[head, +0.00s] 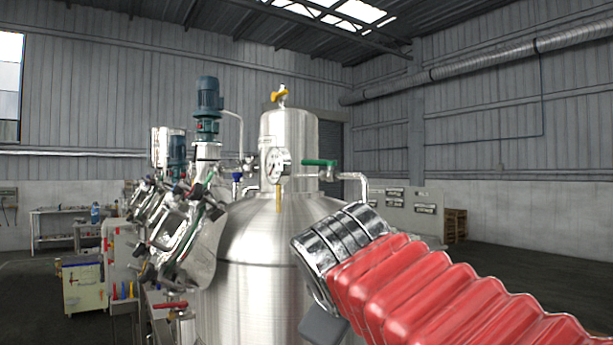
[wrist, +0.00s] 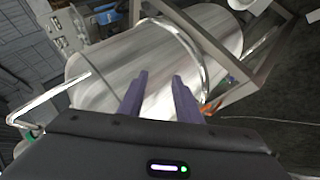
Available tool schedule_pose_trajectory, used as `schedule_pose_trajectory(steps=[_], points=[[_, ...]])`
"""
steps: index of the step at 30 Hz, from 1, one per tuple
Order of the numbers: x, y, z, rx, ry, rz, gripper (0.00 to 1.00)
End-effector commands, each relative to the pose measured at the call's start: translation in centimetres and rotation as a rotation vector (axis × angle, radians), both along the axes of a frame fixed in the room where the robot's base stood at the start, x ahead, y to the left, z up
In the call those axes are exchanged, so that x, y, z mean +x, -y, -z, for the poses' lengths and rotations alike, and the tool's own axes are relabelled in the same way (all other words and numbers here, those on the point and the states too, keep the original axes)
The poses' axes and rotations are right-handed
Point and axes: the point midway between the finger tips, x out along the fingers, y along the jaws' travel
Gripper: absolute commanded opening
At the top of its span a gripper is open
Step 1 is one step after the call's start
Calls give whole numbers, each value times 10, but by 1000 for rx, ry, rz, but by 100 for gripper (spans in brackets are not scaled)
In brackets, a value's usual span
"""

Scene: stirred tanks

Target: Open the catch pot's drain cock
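A large steel vessel (head: 262,262) stands in the middle of the head view with a smaller steel cylinder (head: 289,135) on top. I cannot tell which part is the catch pot. Several lever handles show: yellow (head: 280,96) on top, green (head: 319,163) at the right, blue (head: 237,177) at the left, red (head: 170,305) low at the left. I cannot tell which is the drain cock. In the wrist view my gripper (wrist: 160,82) has its two purple fingers apart, nothing between them. A steel cylinder (wrist: 125,65) lies beyond the fingertips.
A bent steel pipe (wrist: 205,60) and a grey frame (wrist: 255,75) are close beyond the fingers at the right of the wrist view. A thinner pipe (wrist: 45,101) is at the left. A dial gauge (head: 275,165) is on the vessel. Floor at the far right is clear.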

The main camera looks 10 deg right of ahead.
Motion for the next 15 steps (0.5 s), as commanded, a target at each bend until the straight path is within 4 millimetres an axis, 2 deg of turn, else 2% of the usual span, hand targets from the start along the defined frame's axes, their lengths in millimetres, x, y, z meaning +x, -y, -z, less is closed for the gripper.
schedule_pose_trajectory(steps=[1, 6, 15], points=[[13, -4, -20, -48, 19, -26, 31], [47, -14, -87, -229, 89, -101, 31], [90, -37, -200, -538, 204, -175, 31]])
